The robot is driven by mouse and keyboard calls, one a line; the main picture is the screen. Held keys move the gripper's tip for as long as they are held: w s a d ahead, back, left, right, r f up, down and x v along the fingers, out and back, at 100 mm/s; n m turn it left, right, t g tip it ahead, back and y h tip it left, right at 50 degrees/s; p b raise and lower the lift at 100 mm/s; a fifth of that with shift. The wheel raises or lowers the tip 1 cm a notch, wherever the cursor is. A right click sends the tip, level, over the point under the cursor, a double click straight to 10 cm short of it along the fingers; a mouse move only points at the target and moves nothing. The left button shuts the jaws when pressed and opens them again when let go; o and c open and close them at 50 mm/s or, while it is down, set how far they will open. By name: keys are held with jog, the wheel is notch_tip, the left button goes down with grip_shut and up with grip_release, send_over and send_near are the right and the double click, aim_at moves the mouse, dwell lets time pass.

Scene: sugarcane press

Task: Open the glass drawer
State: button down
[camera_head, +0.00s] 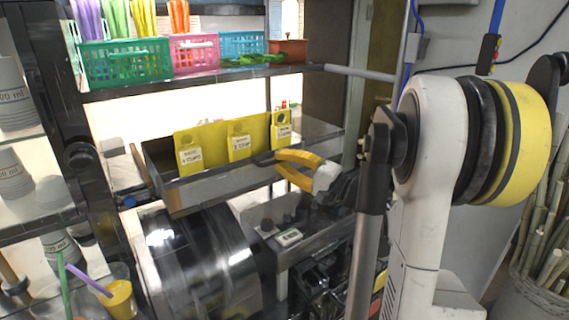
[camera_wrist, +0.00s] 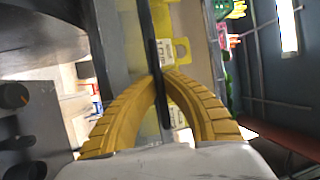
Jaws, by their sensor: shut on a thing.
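The glass drawer (camera_head: 222,184) is a long box with a clear front and a grey frame, below the crate shelf in the head view. Yellow labelled cards (camera_head: 239,142) stand upright at it. My gripper (camera_head: 278,163) has yellow fingers and is at the right part of the drawer's front edge. In the wrist view my gripper (camera_wrist: 160,78) is shut on a dark handle (camera_wrist: 155,52), which runs between the two fingertips along the drawer's front. I cannot tell how far the drawer stands out.
Pink, green and blue crates (camera_head: 195,53) stand on the shelf above. A shiny dark drum (camera_head: 196,262) is below the drawer. A cup of yellow juice (camera_head: 118,299) with a purple straw is at lower left. Cane stalks (camera_head: 543,232) stand at far right. A small scale-like device (camera_head: 289,237) sits below my gripper.

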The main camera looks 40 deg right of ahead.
jog(key=c, duration=1.5)
grip_release()
jog(key=shift+s, duration=0.1)
jog(key=v, duration=1.2)
